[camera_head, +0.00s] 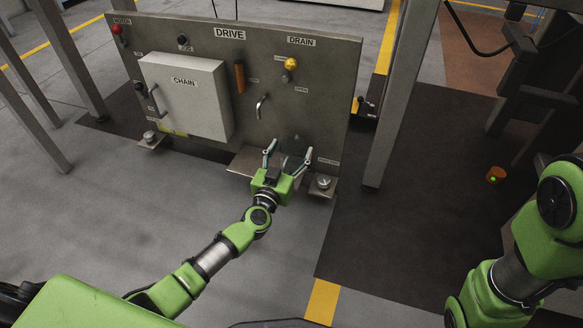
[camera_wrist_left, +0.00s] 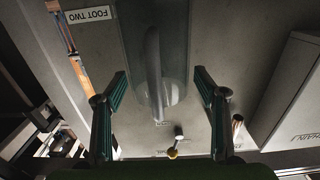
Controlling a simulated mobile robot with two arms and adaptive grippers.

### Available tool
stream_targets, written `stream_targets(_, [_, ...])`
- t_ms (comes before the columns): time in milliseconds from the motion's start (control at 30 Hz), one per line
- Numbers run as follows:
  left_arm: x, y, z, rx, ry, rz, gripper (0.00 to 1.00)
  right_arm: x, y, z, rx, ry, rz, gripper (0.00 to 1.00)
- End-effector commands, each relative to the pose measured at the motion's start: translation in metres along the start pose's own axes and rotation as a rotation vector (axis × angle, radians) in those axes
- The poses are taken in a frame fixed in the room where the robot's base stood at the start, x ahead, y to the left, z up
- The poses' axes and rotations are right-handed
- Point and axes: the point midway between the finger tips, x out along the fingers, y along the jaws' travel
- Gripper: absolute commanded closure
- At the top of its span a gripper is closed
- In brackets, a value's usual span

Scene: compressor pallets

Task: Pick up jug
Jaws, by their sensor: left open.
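The jug (camera_head: 291,163) is a clear, see-through vessel standing on a small shelf at the foot of the DRIVE panel; it is faint in the head view. In the left wrist view the jug (camera_wrist_left: 178,45) fills the upper middle, with a pale curved handle facing the camera. My left gripper (camera_head: 289,152) is open, its two fingers spread to either side of the jug. In the left wrist view the left gripper (camera_wrist_left: 160,75) frames the handle, with visible gaps on both sides; I see no grip. My right gripper is out of view.
A metal foot (camera_head: 323,184) is close right of the gripper. A post (camera_head: 395,110) stands farther right. Floor in front is clear.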

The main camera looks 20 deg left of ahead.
Motion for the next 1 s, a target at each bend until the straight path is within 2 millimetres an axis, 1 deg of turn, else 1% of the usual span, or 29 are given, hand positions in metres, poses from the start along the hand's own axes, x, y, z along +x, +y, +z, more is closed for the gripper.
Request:
stream_targets(33, [0.004, 0.001, 0.002, -0.002, 0.001, 0.001, 0.35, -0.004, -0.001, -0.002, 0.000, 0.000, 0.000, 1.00])
stream_targets(100, [0.006, 0.001, 0.001, -0.001, 0.000, 0.001, 0.35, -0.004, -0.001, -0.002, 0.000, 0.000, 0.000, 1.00])
stream_targets(300, [0.006, 0.001, 0.000, 0.000, -0.001, 0.001, 0.35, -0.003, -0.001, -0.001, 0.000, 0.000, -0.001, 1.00])
stream_targets(367, [0.006, 0.001, 0.000, -0.001, -0.001, 0.001, 0.50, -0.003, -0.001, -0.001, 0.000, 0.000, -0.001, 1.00])
stream_targets(400, [0.006, 0.001, 0.000, -0.001, -0.001, 0.001, 0.61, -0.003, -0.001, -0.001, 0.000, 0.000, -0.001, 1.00])
stream_targets(467, [0.006, 0.001, 0.000, -0.001, -0.001, 0.001, 0.76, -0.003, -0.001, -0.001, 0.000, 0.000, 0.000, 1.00])
stream_targets(500, [0.006, 0.001, 0.000, -0.001, -0.001, 0.001, 0.87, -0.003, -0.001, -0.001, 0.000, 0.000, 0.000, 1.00])
stream_targets(533, [0.006, 0.001, 0.000, -0.001, -0.001, 0.001, 0.89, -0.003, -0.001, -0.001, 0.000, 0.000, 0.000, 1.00])
stream_targets(833, [0.006, 0.001, -0.002, -0.001, 0.000, 0.001, 0.89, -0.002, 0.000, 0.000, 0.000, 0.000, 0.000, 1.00])
stream_targets(1000, [0.006, 0.001, -0.009, -0.002, 0.000, 0.001, 0.89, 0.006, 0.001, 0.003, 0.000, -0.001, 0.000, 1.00])
